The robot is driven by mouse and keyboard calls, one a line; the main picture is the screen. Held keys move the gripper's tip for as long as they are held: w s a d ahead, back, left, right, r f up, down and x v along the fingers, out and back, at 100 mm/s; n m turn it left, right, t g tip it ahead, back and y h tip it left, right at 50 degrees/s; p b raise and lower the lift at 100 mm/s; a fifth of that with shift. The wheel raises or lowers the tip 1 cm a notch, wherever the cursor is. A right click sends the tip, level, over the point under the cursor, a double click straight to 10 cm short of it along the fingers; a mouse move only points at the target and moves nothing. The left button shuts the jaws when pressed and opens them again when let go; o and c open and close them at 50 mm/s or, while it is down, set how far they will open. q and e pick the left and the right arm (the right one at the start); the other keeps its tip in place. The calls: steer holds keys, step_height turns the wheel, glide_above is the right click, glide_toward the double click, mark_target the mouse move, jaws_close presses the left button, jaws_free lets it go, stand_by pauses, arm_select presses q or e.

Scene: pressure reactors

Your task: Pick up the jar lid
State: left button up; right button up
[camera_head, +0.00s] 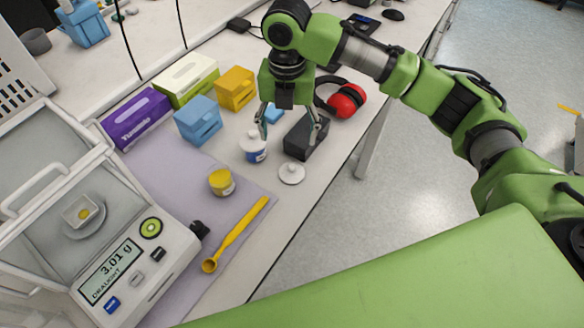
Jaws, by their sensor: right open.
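The jar lid (291,173) is a white round disc with a small knob, lying on the bench near its front edge. An open jar (221,182) with a yellow label and yellow contents stands to its left. A second jar (254,148) with a blue label has a white lid on. My right gripper (289,132) points down with its fingers spread, above and behind the loose lid. Its left finger is close to the blue-labelled jar and its right finger overlaps a dark box; I cannot tell whether they touch. My left gripper is not in view.
The dark box (305,137) sits just behind the lid, with red earmuffs (347,100) beyond. A yellow spoon (236,234) lies on the mat. A balance (128,262) reading 3.01 g stands left. Blue (198,121) and purple (136,117) boxes stand behind the jars.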

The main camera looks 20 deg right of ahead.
mark_target(292, 165)
steer(key=f, duration=0.2)
steer(key=d+f, duration=0.1)
steer(key=f, duration=0.1)
steer(key=shift+s+p, duration=0.2)
steer(key=shift+p, duration=0.2)
step_height(292, 165, down, 4)
steer(key=shift+w+a+r, duration=0.1)
steer(key=shift+w, duration=0.05)
steer(key=shift+f+p, duration=0.4)
steer(key=shift+f, duration=0.1)
step_height(292, 165, down, 4)
steer(key=shift+w+f+p, duration=0.1)
steer(key=shift+f+p, duration=0.15)
steer(key=shift+p, duration=0.6)
steer(key=shift+f, duration=0.25)
steer(key=c, duration=0.9)
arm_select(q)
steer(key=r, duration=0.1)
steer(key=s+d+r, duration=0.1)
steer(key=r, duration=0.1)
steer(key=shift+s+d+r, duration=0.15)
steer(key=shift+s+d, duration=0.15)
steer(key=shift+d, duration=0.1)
arm_select(e)
steer(key=shift+o, duration=0.2)
